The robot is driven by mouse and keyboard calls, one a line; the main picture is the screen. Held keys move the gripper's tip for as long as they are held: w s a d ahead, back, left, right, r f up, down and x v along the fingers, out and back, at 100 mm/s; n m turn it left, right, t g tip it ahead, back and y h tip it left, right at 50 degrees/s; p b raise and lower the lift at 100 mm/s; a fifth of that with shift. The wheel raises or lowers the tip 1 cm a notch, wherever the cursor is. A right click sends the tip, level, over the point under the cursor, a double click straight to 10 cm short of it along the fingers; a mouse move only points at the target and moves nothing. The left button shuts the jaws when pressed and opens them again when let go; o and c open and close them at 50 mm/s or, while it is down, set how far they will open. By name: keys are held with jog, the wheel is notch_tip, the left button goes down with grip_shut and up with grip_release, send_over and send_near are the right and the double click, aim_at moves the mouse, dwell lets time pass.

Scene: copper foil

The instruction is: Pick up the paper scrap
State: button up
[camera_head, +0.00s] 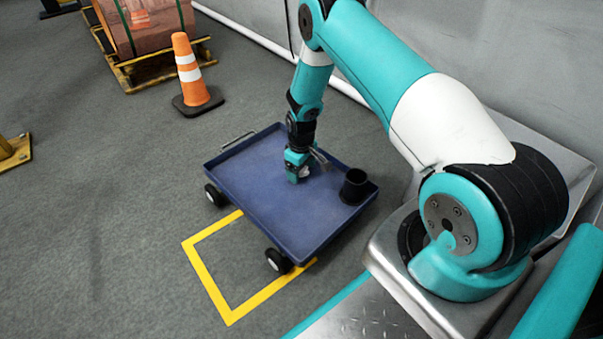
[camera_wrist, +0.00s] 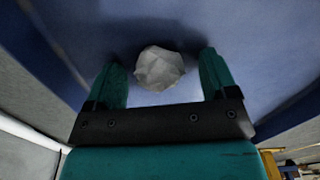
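The paper scrap (camera_wrist: 160,68) is a crumpled whitish ball on the blue cart's bed, seen in the wrist view between my gripper's two fingers. In the wrist view my gripper (camera_wrist: 162,78) is open, with a gap between the scrap and each finger. In the head view my gripper (camera_head: 298,176) points down at the bed of the blue cart (camera_head: 265,195), near its middle. A small bit of the scrap (camera_head: 305,171) shows beside the fingers there; the rest is hidden by the gripper.
A black cup (camera_head: 354,187) stands in the cart's right corner. The cart has low raised rims. An orange cone (camera_head: 193,75) and a copper coil on a yellow pallet (camera_head: 150,68) stand behind it on the floor. The cart bed's front part is clear.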

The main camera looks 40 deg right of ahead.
jog(key=c, duration=1)
jog(key=shift+o, duration=0.2)
